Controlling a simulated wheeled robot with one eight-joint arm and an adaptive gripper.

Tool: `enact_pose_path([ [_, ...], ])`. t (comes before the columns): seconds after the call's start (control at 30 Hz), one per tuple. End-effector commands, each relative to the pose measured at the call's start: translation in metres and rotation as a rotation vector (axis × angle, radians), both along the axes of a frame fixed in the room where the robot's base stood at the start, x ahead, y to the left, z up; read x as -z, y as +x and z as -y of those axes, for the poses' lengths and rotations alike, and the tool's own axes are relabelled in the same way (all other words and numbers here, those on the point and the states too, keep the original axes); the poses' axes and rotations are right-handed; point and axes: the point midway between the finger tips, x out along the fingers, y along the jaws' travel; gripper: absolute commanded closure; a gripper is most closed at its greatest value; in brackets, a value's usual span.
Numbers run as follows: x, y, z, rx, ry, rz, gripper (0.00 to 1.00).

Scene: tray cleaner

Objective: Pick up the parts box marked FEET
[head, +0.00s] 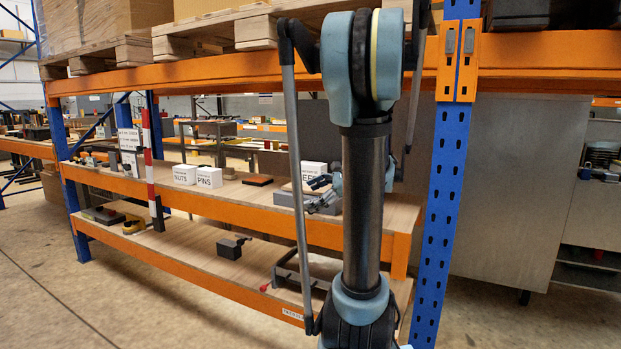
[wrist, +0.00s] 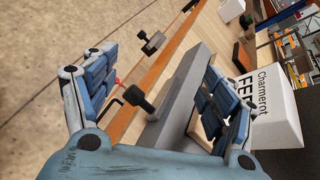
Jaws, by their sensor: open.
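The white parts box marked FEET (head: 312,168) is on the upper wooden shelf, its label partly hidden by my arm and gripper. In the wrist view the box (wrist: 273,92) is at the right, outside my jaws and beyond the right finger, which covers part of its label. My gripper (head: 322,190) is in front of the box in the head view. In the wrist view my gripper (wrist: 162,65) is open, with nothing held between its fingers. I cannot tell whether the right finger touches the box.
A long grey block (wrist: 196,82) lies between the fingers in the wrist view, close to the box. White boxes marked NUTS (head: 184,174) and PINS (head: 208,177) stand left on the shelf. A brown block (head: 257,180) lies between. A blue post (head: 443,190) stands right.

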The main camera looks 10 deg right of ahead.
Motion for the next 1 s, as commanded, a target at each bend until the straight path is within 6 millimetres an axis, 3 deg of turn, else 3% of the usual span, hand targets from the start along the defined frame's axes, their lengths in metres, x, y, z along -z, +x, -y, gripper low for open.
enact_pose_path([
  [0.1,-0.019,0.032,0.028,0.087,0.164,-0.046,0.22],
  [0.3,-0.044,0.070,0.075,0.184,0.414,-0.112,0.22],
  [0.5,-0.060,0.090,0.115,0.231,0.595,-0.155,0.22],
  [0.6,-0.064,0.094,0.125,0.239,0.641,-0.167,0.22],
  [0.77,-0.066,0.101,0.121,0.239,0.663,-0.173,0.22],
  [1.0,-0.066,0.122,0.092,0.238,0.662,-0.173,0.22],
])
